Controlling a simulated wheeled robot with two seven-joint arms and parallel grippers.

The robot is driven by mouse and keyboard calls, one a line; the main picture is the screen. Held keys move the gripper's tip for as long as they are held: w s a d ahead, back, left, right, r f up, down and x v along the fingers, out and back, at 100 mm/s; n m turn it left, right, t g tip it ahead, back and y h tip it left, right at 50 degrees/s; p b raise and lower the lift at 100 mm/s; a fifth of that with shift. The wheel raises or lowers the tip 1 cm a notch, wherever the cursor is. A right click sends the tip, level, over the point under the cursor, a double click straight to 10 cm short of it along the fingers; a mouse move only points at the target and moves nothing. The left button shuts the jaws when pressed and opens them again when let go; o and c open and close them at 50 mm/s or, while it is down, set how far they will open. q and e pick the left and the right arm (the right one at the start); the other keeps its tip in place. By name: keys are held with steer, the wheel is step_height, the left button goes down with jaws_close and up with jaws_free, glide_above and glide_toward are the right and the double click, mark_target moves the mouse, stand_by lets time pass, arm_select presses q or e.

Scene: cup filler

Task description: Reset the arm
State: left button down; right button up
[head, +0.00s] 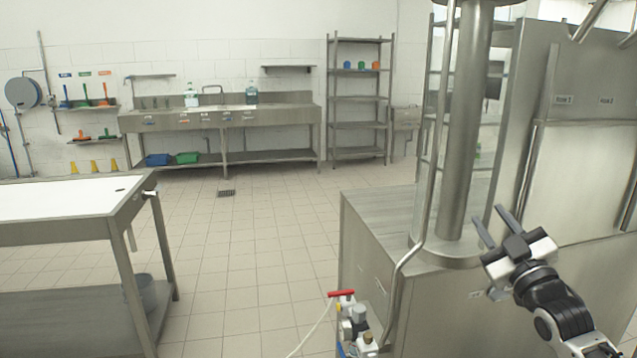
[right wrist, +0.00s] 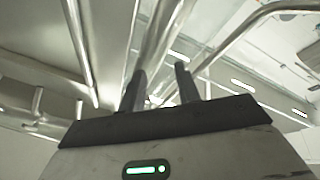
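My right gripper (head: 496,227) is at the right of the head view, in front of the steel filler machine (head: 375,240). Its two dark fingers stand apart and point up and to the left, with nothing between them. In the right wrist view the fingers (right wrist: 160,90) also stand apart and empty, with steel pipes and ceiling lights beyond. My left gripper is not in view.
A steel table (head: 125,205) with a white top stands at the left. A red-handled valve unit (head: 342,293) with a white hose is low beside the machine. A sink counter (head: 220,118) and a shelf rack (head: 358,98) line the back wall. The tiled floor between is clear.

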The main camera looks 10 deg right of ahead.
steer(key=s+a+f+g+y, duration=0.1)
steer(key=s+a+f+g, duration=0.15)
steer(key=f, duration=0.35)
steer(key=s+a+f+g, duration=0.1)
steer(key=s+a+f, duration=0.15)
steer(key=f, duration=0.45)
steer(key=s+a+f+g, duration=0.5)
steer(key=s+f, duration=0.6)
steer(key=s, duration=0.1)
steer(key=s+a+f+g, duration=0.5)
steer(key=s+a+f, duration=0.1)
steer(key=s+f, duration=0.55)
steer(key=w+a+r+m+t+y, duration=0.1)
steer(key=a+m, duration=0.4)
steer(key=a, duration=0.3)
steer(key=shift+r+t, duration=0.35)
steer(key=shift+r, duration=0.05)
